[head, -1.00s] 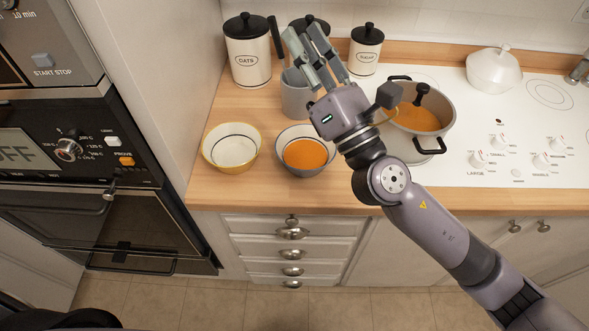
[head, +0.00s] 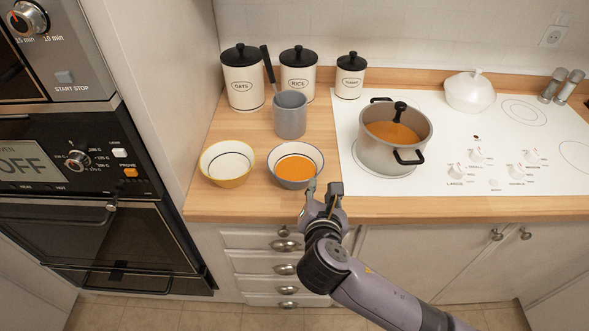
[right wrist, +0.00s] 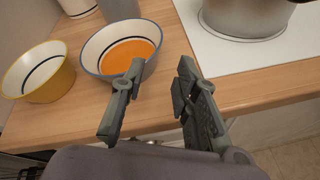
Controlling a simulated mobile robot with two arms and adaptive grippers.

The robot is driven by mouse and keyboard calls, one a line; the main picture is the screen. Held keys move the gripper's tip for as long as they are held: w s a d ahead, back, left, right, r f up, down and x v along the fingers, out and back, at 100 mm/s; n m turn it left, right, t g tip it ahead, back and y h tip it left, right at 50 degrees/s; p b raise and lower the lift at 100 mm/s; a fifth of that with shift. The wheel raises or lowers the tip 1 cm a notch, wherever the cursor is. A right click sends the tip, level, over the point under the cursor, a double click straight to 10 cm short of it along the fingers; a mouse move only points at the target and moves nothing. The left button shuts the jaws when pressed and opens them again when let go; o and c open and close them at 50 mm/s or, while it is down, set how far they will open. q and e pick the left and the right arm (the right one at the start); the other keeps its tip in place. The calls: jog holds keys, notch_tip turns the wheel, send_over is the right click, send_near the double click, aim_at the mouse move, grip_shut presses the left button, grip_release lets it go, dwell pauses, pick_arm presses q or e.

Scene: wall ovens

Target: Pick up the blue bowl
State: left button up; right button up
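The blue bowl (head: 296,149), grey-blue outside and white inside with a dark ring, holds orange soup (head: 296,169) and stands upright near the front edge of the wooden counter. It also shows in the right wrist view (right wrist: 108,38). My right gripper (head: 323,188) is open and empty, just in front and to the right of the bowl. In the right wrist view its two fingers (right wrist: 161,66) are spread apart. The left fingertip overlaps the bowl's near right rim in that view; I cannot tell whether it touches. My left gripper is not in view.
A yellow bowl (head: 228,179) stands close to the left. A large soup pot (head: 395,155) stands on the white hob to the right. Wall ovens (head: 90,220) are at the left.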

aim_at(320, 170)
jog(key=x, duration=0.5)
jog(key=shift+w+f+p, duration=0.15)
jog(key=shift+w+p, duration=0.15)
jog(key=shift+w, duration=0.3)
jog(key=shift+w+f, duration=0.15)
jog(key=shift+w, duration=0.4)
jog(key=shift+p+x, duration=0.55)
jog(key=shift+x, duration=1.55)
jog(key=shift+a, duration=0.15)
jog(key=shift+s, duration=0.1)
jog(key=shift+c, duration=0.5)
grip_shut()
